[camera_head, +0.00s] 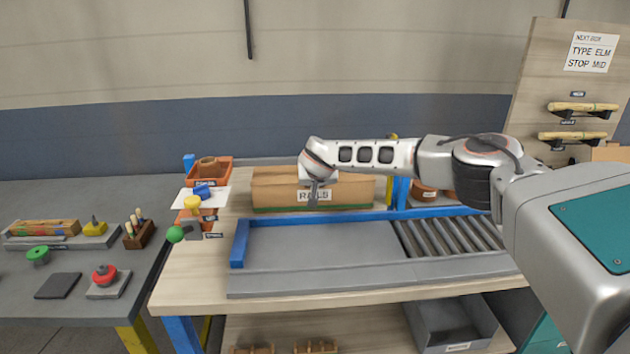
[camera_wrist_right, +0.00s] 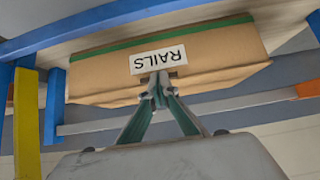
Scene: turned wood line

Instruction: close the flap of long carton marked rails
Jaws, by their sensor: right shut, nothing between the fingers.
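The long carton marked RAILS (camera_head: 352,194) is a brown box with a green stripe along its bottom, standing at the back of the workbench behind the blue rail. In the right wrist view the carton (camera_wrist_right: 215,58) appears upside down, with its white label facing me. My right gripper (camera_head: 313,197) is shut and empty in front of the label. Its fingertips (camera_wrist_right: 159,88) overlap the label's edge in the wrist view; I cannot tell whether they touch. The hand hides part of the carton's upper middle, and the flap's position is unclear. My left gripper is not in view.
A grey deck (camera_head: 320,245) and a roller section (camera_head: 450,235) lie in front of the carton, edged by a blue rail (camera_head: 238,243). An orange bin (camera_head: 210,172) stands to its left. My right arm spans the bench's right side.

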